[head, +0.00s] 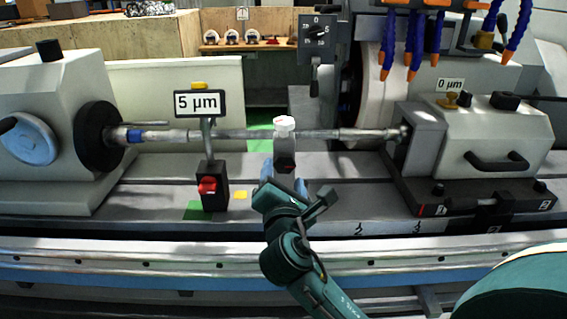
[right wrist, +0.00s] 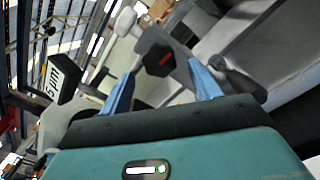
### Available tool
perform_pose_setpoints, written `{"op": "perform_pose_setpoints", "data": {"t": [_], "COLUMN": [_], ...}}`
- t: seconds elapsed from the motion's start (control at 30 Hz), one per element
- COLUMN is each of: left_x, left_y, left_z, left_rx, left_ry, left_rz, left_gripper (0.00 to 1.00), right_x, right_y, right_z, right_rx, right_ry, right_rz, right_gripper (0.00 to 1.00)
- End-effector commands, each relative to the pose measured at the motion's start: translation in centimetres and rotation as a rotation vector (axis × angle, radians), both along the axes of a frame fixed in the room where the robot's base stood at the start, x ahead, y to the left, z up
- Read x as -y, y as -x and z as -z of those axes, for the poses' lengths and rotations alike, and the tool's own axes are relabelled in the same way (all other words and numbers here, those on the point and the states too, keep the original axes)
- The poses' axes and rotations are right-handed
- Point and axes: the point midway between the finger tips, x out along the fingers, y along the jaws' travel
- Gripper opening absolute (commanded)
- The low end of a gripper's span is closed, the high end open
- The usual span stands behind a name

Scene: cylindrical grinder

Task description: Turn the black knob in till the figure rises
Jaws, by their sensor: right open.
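The black knob (right wrist: 158,60) has a red mark on its face in the right wrist view. In the head view it is the dark piece (head: 285,160) below a white knob (head: 284,125) on a small stand at the shaft. My right gripper (head: 283,173) is open in front of it. In the right wrist view the blue fingertips (right wrist: 161,69) stand on either side of the knob; I cannot tell whether they touch it. A sign (head: 199,103) reads 5 µm, and another sign (head: 450,84) at the right reads 0 µm. My left gripper is not in view.
The long shaft (head: 240,134) runs between the left headstock (head: 40,135) and the right tailstock (head: 495,140). A grinding wheel (head: 382,80) and blue hoses (head: 412,45) are behind. A metal rail (head: 120,245) crosses the front.

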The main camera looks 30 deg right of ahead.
Motion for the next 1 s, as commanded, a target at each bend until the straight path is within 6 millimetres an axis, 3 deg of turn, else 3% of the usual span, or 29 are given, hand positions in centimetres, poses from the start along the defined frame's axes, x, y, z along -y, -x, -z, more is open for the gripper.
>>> {"op": "perform_pose_setpoints", "data": {"t": [0.23, 0.63, 1.0], "left_x": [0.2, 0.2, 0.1], "left_y": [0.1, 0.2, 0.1], "left_z": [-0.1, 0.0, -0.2], "left_rx": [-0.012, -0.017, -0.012], "left_ry": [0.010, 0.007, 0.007], "left_rz": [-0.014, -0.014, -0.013], "left_gripper": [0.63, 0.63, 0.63], "right_x": [1.6, 1.9, 1.9], "right_y": [-3.2, -3.9, -3.9], "right_z": [-0.1, 0.0, 0.0], "right_rx": [0.000, 0.000, 0.000], "right_ry": [0.001, -0.001, -0.001], "right_rz": [0.001, -0.001, -0.001], "right_gripper": [0.63, 0.63, 0.33]}}
